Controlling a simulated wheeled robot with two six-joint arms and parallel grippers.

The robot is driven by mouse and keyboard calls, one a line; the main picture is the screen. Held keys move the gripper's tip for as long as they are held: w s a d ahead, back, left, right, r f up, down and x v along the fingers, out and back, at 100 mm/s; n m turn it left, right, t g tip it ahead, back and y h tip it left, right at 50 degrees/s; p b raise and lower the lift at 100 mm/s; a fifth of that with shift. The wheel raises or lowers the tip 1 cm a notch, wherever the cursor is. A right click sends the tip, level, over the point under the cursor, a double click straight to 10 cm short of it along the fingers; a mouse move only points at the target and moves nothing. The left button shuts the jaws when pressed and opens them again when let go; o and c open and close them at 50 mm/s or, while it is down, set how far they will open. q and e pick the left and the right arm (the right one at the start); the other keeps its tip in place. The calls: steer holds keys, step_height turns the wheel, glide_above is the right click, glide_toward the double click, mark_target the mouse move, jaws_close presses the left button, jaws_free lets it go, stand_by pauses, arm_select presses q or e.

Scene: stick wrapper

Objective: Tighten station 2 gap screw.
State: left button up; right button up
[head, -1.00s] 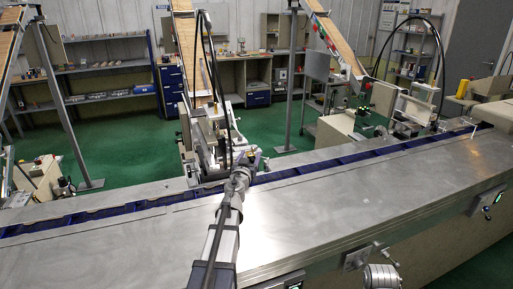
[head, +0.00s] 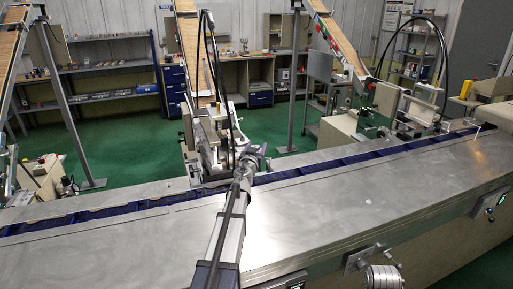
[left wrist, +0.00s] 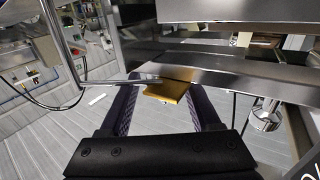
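Three feeder stations stand behind the steel conveyor (head: 340,195); I take the middle one (head: 208,140) as station 2. My left gripper (head: 255,158) is at that station's near right side, above the blue channel. In the left wrist view, the two dark purple-padded fingers (left wrist: 162,105) stand apart. A brass-coloured block (left wrist: 168,91) shows between their tips; I cannot tell whether they touch it. A silver knob (left wrist: 268,116) hangs under a steel bar to the right, outside the fingers. I cannot tell which part is the gap screw.
The blue channel (head: 345,160) runs along the conveyor's far side. Another station (head: 405,105) stands to the right. A thin bent metal rod (left wrist: 68,60) passes left of the fingers in the left wrist view.

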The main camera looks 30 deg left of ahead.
arm_select(q)
jaws_close()
stand_by(0.3)
steer(key=shift+h, duration=0.3)
steer(key=shift+a+m+h, duration=0.15)
steer(key=shift+m+h, duration=0.35)
steer(key=shift+m+t+h, duration=0.4)
steer(key=shift+m+h, duration=0.6)
steer(key=shift+h, duration=0.5)
jaws_free()
steer(key=shift+r, duration=0.1)
